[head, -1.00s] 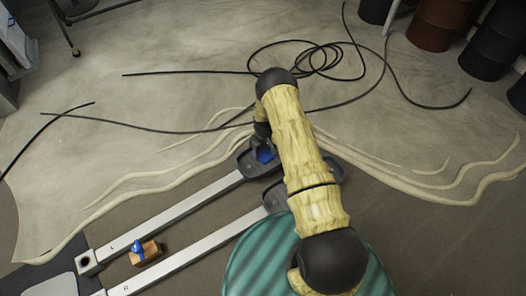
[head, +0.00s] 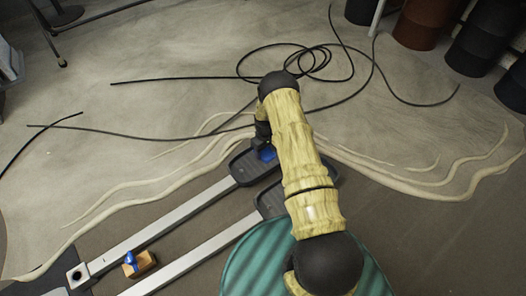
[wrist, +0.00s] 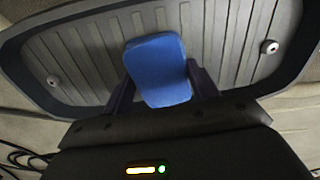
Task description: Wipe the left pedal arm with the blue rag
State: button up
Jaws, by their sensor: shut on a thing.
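The left pedal arm (head: 160,227) is a long silver bar running from a dark socket end at lower left to the dark grey left pedal (head: 241,172). My gripper (head: 265,150) is over that pedal, partly hidden by my arm. In the wrist view, my gripper (wrist: 160,88) is shut on the blue rag (wrist: 158,62), which shows as a rounded blue pad between the fingers. The rag is over the ribbed pedal tray (wrist: 225,35); I cannot tell whether it touches. The rag also shows as a small blue patch in the head view (head: 267,154).
The right pedal arm (head: 190,260) runs parallel, nearer to me, with its pedal (head: 270,203). A brown block (head: 146,262) with a blue item on top lies between the arms. A teal striped drum (head: 250,265) stands below. Black cable (head: 310,65) lies coiled behind.

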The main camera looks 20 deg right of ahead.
jog(key=shift+w+d+r+b, duration=0.1)
jog(key=shift+w+d+b, duration=0.15)
jog(key=shift+d, duration=0.4)
jog(key=shift+w+d+b, duration=0.1)
jog(key=shift+w+d, duration=0.1)
jog(key=shift+d, duration=0.4)
jog(key=shift+d, duration=0.1)
jog(key=shift+w+d+b, duration=0.3)
jog(key=shift+d+b, duration=0.15)
jog(key=shift+d, duration=0.35)
jog(key=shift+w+d+b, duration=0.25)
jog(key=shift+d+b, duration=0.15)
jog(key=shift+d, duration=0.35)
jog(key=shift+f, duration=0.2)
jog(key=shift+w+d+b, duration=0.15)
jog(key=shift+d+b, duration=0.15)
jog(key=shift+d, duration=0.2)
jog(key=shift+w+d+r+b, duration=0.1)
jog(key=shift+w+d+b, duration=0.2)
jog(key=shift+d, duration=0.3)
jog(key=shift+w+d+b, duration=0.15)
jog(key=shift+d+b, duration=0.1)
jog(key=shift+d, duration=0.35)
